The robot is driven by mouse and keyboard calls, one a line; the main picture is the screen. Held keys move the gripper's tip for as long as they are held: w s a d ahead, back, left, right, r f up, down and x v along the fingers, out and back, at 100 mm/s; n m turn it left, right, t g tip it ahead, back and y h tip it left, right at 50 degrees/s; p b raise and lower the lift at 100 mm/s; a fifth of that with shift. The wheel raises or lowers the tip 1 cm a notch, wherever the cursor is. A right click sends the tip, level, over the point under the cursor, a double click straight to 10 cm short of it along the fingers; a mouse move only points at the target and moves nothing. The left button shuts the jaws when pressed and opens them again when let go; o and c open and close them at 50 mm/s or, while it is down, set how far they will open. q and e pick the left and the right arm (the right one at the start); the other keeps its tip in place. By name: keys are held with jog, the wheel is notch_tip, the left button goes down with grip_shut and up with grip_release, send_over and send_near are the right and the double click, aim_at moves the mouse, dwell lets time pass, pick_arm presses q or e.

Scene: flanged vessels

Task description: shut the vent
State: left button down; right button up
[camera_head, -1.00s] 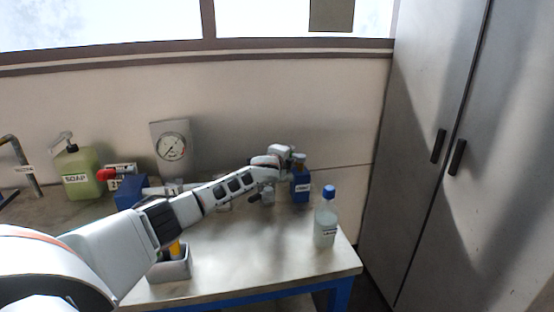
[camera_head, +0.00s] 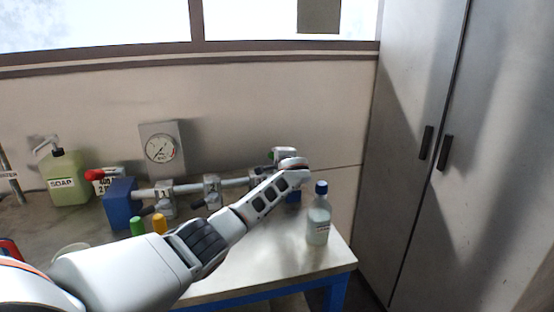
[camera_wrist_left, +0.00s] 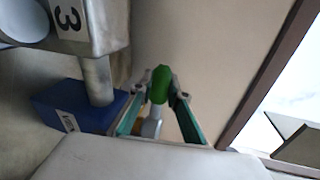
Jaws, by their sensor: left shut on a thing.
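My left arm reaches to the right end of the pipe assembly. Its gripper (camera_head: 281,157) is at the end blue block (camera_head: 294,197), which the hand partly hides in the head view. In the left wrist view the gripper (camera_wrist_left: 160,92) has its two fingers either side of a green knob (camera_wrist_left: 161,78) on a pale stem, and is shut on it. This knob appears to be the vent handle; its label is not visible. The blue block (camera_wrist_left: 75,106) with a label also shows there, beside a block marked 3 (camera_wrist_left: 100,25). My right gripper is not in view.
A clear bottle with a blue cap (camera_head: 318,220) stands near the table's right edge. The pipe (camera_head: 190,187) carries valves, with a gauge (camera_head: 160,148) behind. A soap bottle (camera_head: 64,178) stands left. Green and orange handles (camera_head: 160,224) stand upright in front.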

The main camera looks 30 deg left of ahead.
pick_arm(q)
jog(key=shift+s+n+g+y, duration=0.2)
jog(key=shift+n+g+y, duration=0.1)
jog(key=shift+y, duration=0.1)
jog(key=c, duration=1.9)
grip_release()
jog(key=shift+s, duration=0.1)
jog(key=shift+s+d+r, duration=0.1)
jog(key=shift+s+d, duration=0.25)
jog(key=shift+d, duration=0.25)
jog(key=v, duration=1)
jog(key=shift+s, duration=0.35)
jog(key=shift+r, duration=0.1)
